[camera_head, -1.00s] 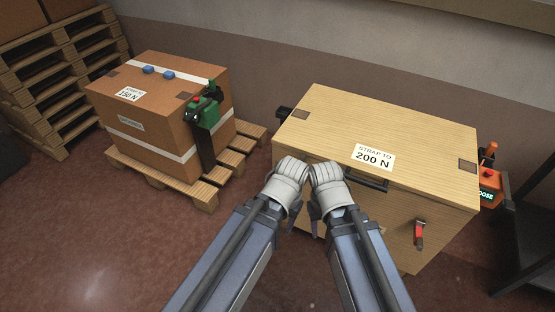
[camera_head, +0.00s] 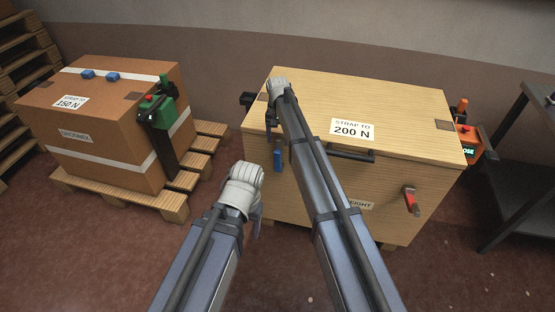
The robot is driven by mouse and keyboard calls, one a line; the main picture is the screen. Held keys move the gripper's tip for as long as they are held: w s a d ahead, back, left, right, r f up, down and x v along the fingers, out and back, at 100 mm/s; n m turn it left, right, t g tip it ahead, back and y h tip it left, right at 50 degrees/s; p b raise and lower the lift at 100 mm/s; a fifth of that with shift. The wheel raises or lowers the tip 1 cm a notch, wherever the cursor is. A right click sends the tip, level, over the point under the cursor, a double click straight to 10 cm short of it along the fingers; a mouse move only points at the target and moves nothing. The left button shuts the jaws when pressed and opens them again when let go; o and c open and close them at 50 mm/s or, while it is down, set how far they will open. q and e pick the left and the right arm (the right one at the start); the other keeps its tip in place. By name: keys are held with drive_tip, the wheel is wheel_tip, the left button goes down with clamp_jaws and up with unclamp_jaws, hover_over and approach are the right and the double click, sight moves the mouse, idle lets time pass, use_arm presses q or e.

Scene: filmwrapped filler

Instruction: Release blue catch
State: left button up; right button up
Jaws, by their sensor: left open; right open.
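The blue catch (camera_head: 277,159) hangs on the front face of the light wooden crate (camera_head: 400,110), near its left end. Part of it is close behind my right arm. My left gripper (camera_head: 246,178) is open and empty in front of the crate, to the lower left of the blue catch and apart from it. My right gripper (camera_head: 278,87) is open over the crate's back left corner, above the catch. Whether it touches the lid cannot be told. A red catch (camera_head: 411,200) sits on the front face at the right.
A brown carton (camera_head: 110,140) with white bands stands on a pallet (camera_head: 172,205) at left, with a green strapping tool (camera_head: 163,112) at its side. An orange tool (camera_head: 468,142) is at the crate's right end. A dark metal table (camera_head: 515,170) stands at far right.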

sight(278, 151)
drive_tip(key=shift+w+f, duration=0.15)
drive_tip(key=shift+w, duration=0.05)
wheel_tip(278, 151, down, 8)
drive_tip(key=b, duration=0.7)
drive_tip(key=shift+r+b, duration=0.2)
drive_tip(key=shift+b, duration=0.2)
clamp_jaws()
idle(0.9)
